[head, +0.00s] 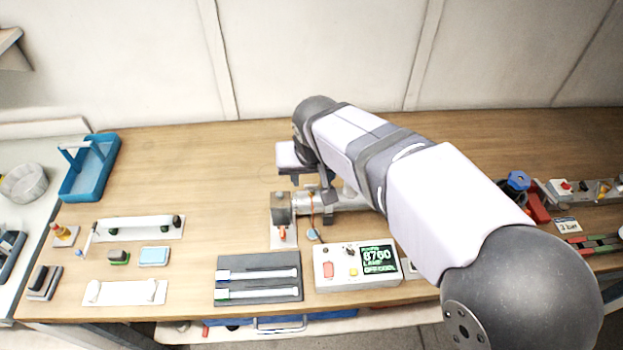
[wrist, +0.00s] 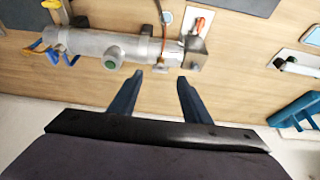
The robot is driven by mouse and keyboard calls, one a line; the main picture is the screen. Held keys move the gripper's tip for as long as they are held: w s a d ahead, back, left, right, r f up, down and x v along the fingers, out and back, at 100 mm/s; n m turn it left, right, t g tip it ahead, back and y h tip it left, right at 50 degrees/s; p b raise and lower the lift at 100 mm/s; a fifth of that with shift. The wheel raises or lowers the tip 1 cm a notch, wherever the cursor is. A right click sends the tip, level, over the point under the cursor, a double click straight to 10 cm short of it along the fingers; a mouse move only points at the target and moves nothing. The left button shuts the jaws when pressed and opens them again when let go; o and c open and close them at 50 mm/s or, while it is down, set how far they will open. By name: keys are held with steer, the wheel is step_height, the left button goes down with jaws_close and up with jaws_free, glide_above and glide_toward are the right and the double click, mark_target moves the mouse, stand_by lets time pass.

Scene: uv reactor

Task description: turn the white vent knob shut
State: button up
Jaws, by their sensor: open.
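The grey metal reactor tube (wrist: 95,45) lies across the upper part of the wrist view, with a square end block (wrist: 196,53) at its right end. It also shows in the head view (head: 340,200), partly behind my arm. A small pale fitting (wrist: 164,63) stands on the tube near the block; I cannot tell whether it is the white vent knob. A round port with a green centre (wrist: 112,60) is further left. My gripper (wrist: 160,77) is open and empty, its blue fingers apart from the tube. In the head view my gripper (head: 297,178) is above the tube's back left end.
An orange-red lever (wrist: 198,25) sits beside the end block. Yellow (wrist: 52,4) and blue handles (wrist: 72,58) are at the tube's other end. A control box (head: 358,268) stands in front of the tube. Bench behind the tube is clear at left.

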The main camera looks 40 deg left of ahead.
mark_target(311, 186)
steer(key=shift+p+x, duration=0.65)
steer(key=shift+x, duration=1.6)
steer(key=shift+c, duration=0.6)
steer(key=c, duration=0.9)
